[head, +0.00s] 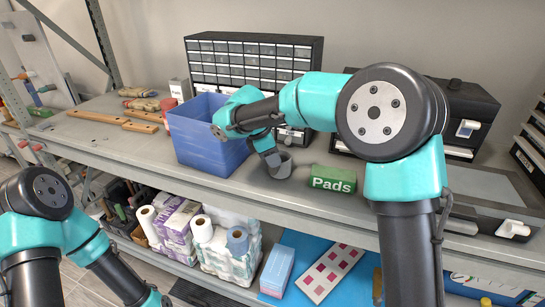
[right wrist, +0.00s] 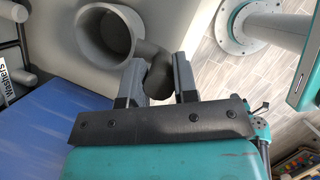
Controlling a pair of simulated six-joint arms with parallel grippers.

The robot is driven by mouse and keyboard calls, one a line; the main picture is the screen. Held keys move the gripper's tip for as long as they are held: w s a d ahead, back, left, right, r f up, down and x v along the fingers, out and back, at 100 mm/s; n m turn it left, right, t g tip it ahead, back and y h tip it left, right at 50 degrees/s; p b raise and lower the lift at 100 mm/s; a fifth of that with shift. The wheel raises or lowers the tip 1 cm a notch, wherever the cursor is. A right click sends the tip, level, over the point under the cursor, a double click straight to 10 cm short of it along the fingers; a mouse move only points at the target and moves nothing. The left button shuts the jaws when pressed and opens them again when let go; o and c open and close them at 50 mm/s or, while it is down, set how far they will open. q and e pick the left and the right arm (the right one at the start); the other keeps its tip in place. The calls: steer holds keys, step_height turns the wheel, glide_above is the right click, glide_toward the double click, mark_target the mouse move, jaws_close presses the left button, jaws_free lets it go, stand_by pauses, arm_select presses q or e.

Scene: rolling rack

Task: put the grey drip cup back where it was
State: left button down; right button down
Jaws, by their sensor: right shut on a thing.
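The grey drip cup (head: 281,170) is on or just above the shelf top (head: 225,186), between the blue bin and the green Pads box; I cannot tell if it touches the shelf. In the right wrist view the round, hollow cup (right wrist: 106,34) has its open mouth showing and looks empty. Its dark grey handle (right wrist: 160,76) lies between the two fingers. My right gripper (head: 270,152) is shut on this handle, and it also shows in the right wrist view (right wrist: 159,78). My left arm is at the lower left, with its gripper out of the frame.
The blue bin (head: 205,155) stands close left of the cup. The green Pads box (head: 333,179) is close right. Behind are a small-drawer cabinet (head: 250,60) and a black toolbox (head: 470,110). The shelf's front edge is near.

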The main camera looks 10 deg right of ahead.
steer(key=shift+f, duration=0.1)
steer(key=c, duration=0.9)
jaws_free()
steer(key=v, duration=1.2)
